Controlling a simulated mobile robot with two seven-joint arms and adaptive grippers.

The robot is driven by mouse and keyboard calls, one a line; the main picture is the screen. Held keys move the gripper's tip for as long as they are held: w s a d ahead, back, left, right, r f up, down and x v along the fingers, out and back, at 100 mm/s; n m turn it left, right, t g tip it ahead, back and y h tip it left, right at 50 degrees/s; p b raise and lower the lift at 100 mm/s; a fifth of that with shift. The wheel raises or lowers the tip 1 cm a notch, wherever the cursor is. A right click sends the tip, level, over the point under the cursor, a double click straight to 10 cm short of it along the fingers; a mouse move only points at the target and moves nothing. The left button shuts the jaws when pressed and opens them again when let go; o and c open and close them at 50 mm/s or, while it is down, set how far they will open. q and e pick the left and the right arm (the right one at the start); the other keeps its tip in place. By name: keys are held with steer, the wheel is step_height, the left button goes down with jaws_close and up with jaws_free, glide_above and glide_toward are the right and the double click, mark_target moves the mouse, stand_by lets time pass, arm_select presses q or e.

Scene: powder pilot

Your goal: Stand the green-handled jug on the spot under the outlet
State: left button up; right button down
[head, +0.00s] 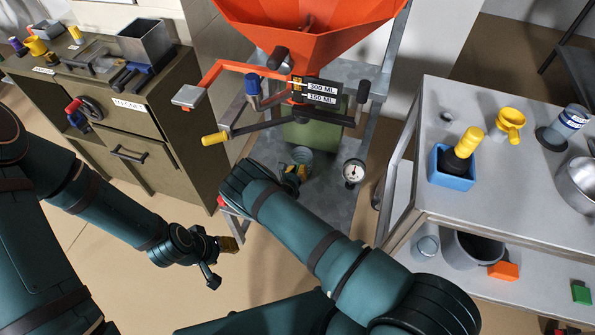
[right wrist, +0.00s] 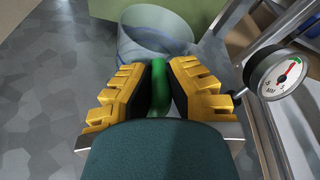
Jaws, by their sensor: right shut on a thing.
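The jug (head: 303,155) is a clear, open-topped vessel below the orange hopper (head: 310,25). Its green handle (right wrist: 159,88) lies between the yellow fingers of my right gripper (right wrist: 158,85), which is shut on it. In the head view my right gripper (head: 292,176) is partly hidden by my forearm. The jug (right wrist: 153,32) looks upright, over the grey metal base plate (head: 335,205); I cannot tell whether it touches it. The outlet (head: 298,97) is above and behind the jug, and the spot cannot be made out. My left gripper (head: 230,244) hangs over the floor, apart from everything.
A trolley (head: 435,200) stands right, a brown cabinet (head: 165,150) left.

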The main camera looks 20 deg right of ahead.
steer(key=shift+f, duration=0.55)
steer(key=c, duration=1.1)
jaws_free()
steer(key=shift+o, duration=0.2)
steer(key=o, duration=0.7)
steer(key=shift+a, duration=0.1)
